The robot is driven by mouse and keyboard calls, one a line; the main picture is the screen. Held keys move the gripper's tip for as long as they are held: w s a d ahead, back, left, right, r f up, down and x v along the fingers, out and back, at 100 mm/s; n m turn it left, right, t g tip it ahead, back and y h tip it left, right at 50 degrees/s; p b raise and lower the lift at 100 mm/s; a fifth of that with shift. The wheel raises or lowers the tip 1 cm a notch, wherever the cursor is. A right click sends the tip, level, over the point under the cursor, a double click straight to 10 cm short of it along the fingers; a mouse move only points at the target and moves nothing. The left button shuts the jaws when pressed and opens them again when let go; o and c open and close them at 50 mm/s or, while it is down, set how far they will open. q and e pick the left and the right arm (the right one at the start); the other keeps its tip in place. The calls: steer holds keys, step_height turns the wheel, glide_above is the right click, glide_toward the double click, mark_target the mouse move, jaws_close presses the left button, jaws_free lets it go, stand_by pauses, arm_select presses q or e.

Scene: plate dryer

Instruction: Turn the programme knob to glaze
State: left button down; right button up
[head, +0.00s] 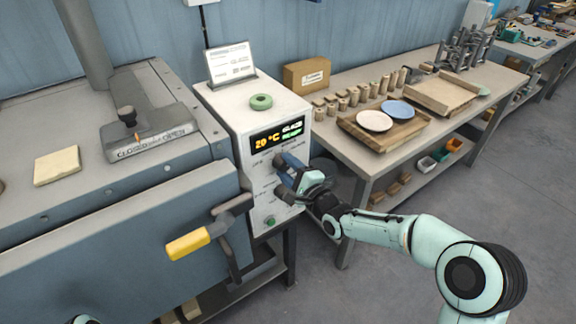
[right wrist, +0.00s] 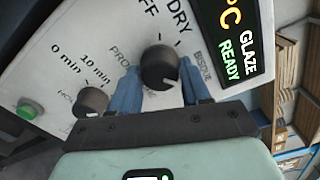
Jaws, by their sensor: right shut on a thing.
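The black programme knob (right wrist: 160,68) is on the white control box (head: 235,115). In the right wrist view, the blue fingers of my right gripper (right wrist: 160,80) stand on either side of it, shut on it. The labels OFF, DRY and BISQUE show around the knob; its exact pointer direction is hard to tell. The display (right wrist: 230,40) shows GLAZE and READY in the right wrist view and 20 °C in the head view. In the head view my right gripper (head: 287,172) covers the knob. My left gripper is not in view.
A second, smaller knob (right wrist: 91,101) with minute marks and a green button (right wrist: 28,110) are beside the programme knob. A yellow-handled lever (head: 188,244) juts out left of the box. A table (head: 345,155) with a wooden tray and plates stands right.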

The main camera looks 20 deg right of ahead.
steer(key=shift+m+p, duration=0.3)
steer(key=shift+m, duration=0.6)
steer(key=o, duration=1)
steer(key=shift+o, duration=0.2)
steer(key=shift+s, duration=0.1)
steer(key=v, duration=1.3)
steer(key=shift+s, duration=0.15)
